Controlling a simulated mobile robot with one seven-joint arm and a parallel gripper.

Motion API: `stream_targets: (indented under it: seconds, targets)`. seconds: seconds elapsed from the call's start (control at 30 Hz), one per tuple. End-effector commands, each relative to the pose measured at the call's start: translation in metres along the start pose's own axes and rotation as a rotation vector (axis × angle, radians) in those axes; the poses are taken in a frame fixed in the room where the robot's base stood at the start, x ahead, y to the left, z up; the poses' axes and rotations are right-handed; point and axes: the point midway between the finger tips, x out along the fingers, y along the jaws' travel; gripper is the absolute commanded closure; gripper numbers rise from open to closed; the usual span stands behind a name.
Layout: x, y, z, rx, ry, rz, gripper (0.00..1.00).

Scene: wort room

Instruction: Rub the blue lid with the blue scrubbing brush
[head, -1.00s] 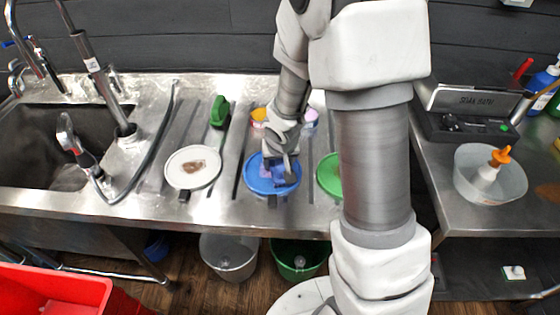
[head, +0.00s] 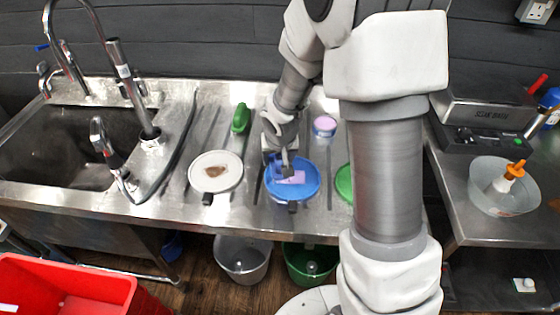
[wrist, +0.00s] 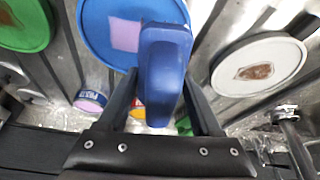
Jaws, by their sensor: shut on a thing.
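The blue lid (head: 307,191) lies flat on the steel drainboard with a pale lilac patch (head: 292,178) near its middle. In the wrist view the lid (wrist: 96,36) is behind the brush, and its patch (wrist: 125,35) shows left of it. My gripper (head: 284,166) is over the left and back part of the lid. It is shut on the blue scrubbing brush (wrist: 163,75), whose block sits between the fingers. The brush's bristles are hidden, so I cannot tell whether they touch the lid.
A white lid (head: 230,184) with a brown stain lies to the left, and a green lid (head: 344,182) lies right, partly behind my arm. A green brush (head: 240,118) and a lilac tub (head: 324,126) stand behind. The sink (head: 60,150) is far left.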

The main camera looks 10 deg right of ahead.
Motion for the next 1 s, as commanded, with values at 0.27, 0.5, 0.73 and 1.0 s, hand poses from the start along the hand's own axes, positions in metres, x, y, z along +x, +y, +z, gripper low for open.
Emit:
stream_targets:
  seconds: [0.27,0.5,0.73,1.0]
  targets:
    - [-0.026,-0.004,-0.016,0.0,0.002,0.0,0.86]
    - [-0.035,-0.006,-0.023,0.001,0.002,-0.001,0.86]
    - [-0.035,-0.006,-0.022,0.0,0.002,0.0,0.86]
    - [-0.034,-0.006,-0.022,0.001,0.002,0.0,0.86]
